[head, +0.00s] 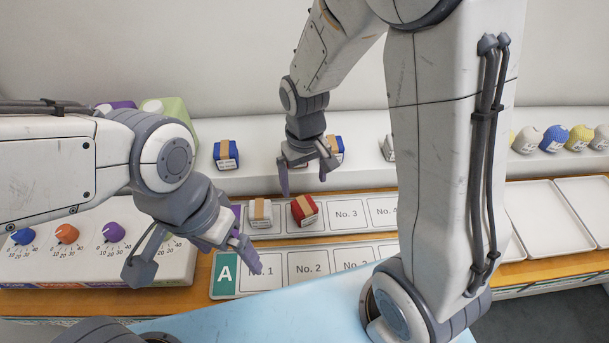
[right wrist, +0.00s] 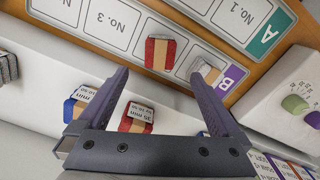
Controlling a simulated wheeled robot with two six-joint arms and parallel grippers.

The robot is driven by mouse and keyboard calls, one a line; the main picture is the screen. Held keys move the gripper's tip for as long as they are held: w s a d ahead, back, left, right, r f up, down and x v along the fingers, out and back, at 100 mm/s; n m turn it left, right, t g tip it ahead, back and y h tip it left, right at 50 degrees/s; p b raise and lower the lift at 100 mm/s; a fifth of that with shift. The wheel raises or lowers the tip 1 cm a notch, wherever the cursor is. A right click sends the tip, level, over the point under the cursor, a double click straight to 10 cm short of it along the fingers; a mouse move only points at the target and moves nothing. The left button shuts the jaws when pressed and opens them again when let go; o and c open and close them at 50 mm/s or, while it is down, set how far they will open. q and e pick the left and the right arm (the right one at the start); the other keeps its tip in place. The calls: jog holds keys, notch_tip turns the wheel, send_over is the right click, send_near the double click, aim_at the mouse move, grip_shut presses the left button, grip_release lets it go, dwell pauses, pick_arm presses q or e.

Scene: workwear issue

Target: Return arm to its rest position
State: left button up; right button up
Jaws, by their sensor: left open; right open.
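My right gripper (head: 306,178) is open and empty, pointing down above the back row of slots in the head view. In the right wrist view its two fingers (right wrist: 162,88) stand wide apart with nothing between their tips. A red package with a tan band (head: 305,209) lies on the back board below it; it also shows in the right wrist view (right wrist: 160,53). A white package (head: 260,213) lies beside it, by the purple B label (right wrist: 233,78). My left gripper (head: 197,264) is open over the left end of the front board (head: 288,291), partly hiding slot No. 1.
Blue packages (head: 226,154) stand on the white shelf, with a red one (right wrist: 137,117) near the right gripper. A dial panel (head: 68,260) is at left. My right arm hides part of the boards.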

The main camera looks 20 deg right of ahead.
aim_at(304, 205)
jog(key=shift+r, duration=0.75)
jog(key=shift+f, duration=0.15)
notch_tip(304, 205, down, 12)
jog(key=shift+r+p, duration=0.2)
jog(key=shift+p, duration=0.3)
jog(key=shift+r, duration=0.1)
jog(key=shift+w+r, duration=0.1)
jog(key=shift+r, duration=0.3)
jog(key=shift+r+b, duration=0.3)
jog(key=shift+r, duration=0.75)
